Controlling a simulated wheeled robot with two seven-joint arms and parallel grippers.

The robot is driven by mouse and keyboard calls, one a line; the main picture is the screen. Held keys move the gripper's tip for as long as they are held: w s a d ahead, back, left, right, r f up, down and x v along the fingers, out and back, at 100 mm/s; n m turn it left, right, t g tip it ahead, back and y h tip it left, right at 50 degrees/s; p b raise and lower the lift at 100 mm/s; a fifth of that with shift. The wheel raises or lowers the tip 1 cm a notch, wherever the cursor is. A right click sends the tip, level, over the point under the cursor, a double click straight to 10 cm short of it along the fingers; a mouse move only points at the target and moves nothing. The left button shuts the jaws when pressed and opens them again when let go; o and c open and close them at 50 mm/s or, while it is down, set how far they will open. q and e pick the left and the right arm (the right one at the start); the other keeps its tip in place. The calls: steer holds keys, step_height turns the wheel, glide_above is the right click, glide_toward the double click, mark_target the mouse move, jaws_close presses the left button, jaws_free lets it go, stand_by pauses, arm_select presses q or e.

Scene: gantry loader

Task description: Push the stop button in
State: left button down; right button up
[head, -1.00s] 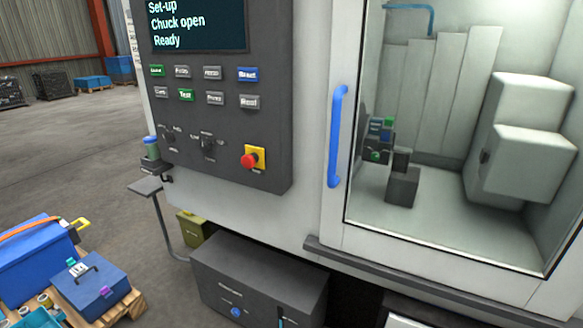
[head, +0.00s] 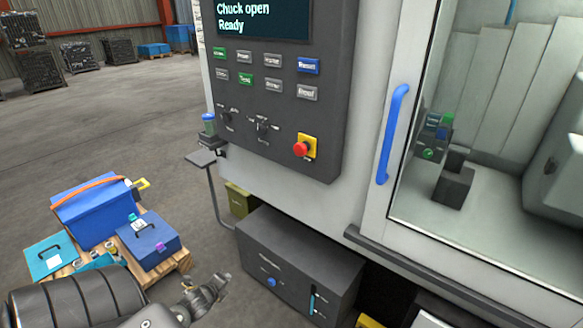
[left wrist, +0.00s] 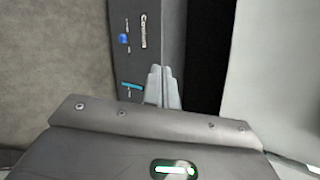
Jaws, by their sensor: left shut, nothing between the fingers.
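The stop button (head: 300,149) is a red mushroom head on a yellow plate, low on the right of the dark control panel (head: 333,100) in the head view. It stands out from the panel face. My left gripper (head: 222,283) is at the bottom of the head view, well below and to the left of the button, with free space between them. Its fingers also show in the left wrist view (left wrist: 162,86), closed together with nothing held, in front of a dark cabinet (left wrist: 158,40). The button is not in the left wrist view. My right gripper is not in view.
The machine door with a blue handle (head: 391,133) is right of the panel. A dark cabinet (head: 300,262) stands under the panel. A small shelf (head: 200,158) juts out at the panel's left. Blue cases (head: 95,212) sit on a pallet at lower left.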

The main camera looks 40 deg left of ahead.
arm_select(q)
steer(key=w+d+r+m+t+p, duration=0.15)
steer(key=w+r+m, duration=0.25)
steer(key=r, duration=0.6)
steer(key=w+r+m+t, duration=0.3)
steer(key=r, duration=0.8)
steer(key=d+r+m+t+h, duration=0.1)
steer(key=d+r+m, duration=0.2)
steer(key=r, duration=0.4)
steer(key=w+d+r+m+t+h+p, duration=0.1)
steer(key=d+r+m+h, duration=0.1)
steer(key=r, duration=0.5)
steer(key=d+r+m+t+h+p, duration=0.1)
steer(key=d+r+m, duration=0.4)
steer(key=r, duration=0.3)
steer(key=shift+w+h, duration=0.25)
steer(key=shift+h, duration=0.05)
steer(key=shift+t, duration=0.25)
steer(key=p, duration=0.6)
glide_toward(299, 152)
steer(key=w, duration=0.6)
steer(key=shift+a+r, duration=0.1)
steer(key=shift+r, duration=0.1)
steer(key=shift+w+f, duration=0.1)
steer(key=shift+w, duration=0.3)
